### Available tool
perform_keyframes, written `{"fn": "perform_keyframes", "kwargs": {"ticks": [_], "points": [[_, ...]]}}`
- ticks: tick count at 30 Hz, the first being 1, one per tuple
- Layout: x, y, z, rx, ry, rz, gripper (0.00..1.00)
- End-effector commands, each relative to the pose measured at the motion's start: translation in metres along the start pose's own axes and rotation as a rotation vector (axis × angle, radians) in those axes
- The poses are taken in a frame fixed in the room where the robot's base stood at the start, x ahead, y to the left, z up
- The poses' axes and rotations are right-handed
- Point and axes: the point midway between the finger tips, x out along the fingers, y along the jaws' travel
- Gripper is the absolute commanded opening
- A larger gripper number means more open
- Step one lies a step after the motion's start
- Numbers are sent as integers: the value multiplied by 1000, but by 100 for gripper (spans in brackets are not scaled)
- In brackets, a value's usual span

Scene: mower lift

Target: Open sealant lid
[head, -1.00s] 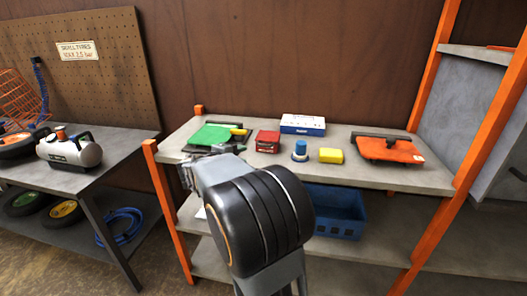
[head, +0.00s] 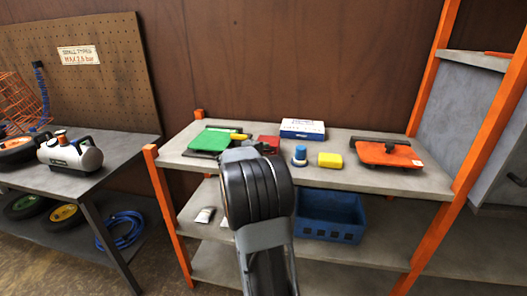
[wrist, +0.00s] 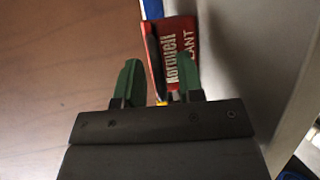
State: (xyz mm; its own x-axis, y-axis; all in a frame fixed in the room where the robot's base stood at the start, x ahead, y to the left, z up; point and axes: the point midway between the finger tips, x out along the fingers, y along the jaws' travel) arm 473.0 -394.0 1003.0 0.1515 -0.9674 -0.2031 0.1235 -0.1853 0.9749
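The sealant box (head: 269,141) is red and stands on the shelf top in the head view, partly hidden by my arm. In the wrist view the red sealant box (wrist: 182,55) shows white lettering ending in "LANT" and lies just beyond the fingertips. A narrow red strip runs along its left side; I cannot tell if this is the lid. My gripper (wrist: 160,72) has two green fingers set apart, with part of the box between or just behind them. I cannot tell whether they touch it. A small yellow spot shows near the finger bases.
A blue crate (head: 330,214) sits below. Orange posts (head: 168,212) bound the shelf.

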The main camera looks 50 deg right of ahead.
Motion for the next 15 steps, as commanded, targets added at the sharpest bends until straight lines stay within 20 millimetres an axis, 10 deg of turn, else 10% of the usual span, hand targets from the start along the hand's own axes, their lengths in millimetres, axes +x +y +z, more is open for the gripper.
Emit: {"fn": "perform_keyframes", "kwargs": {"ticks": [8,15], "points": [[1,0,0,0,0,0,35],[1,0,0,0,0,0,12]]}}
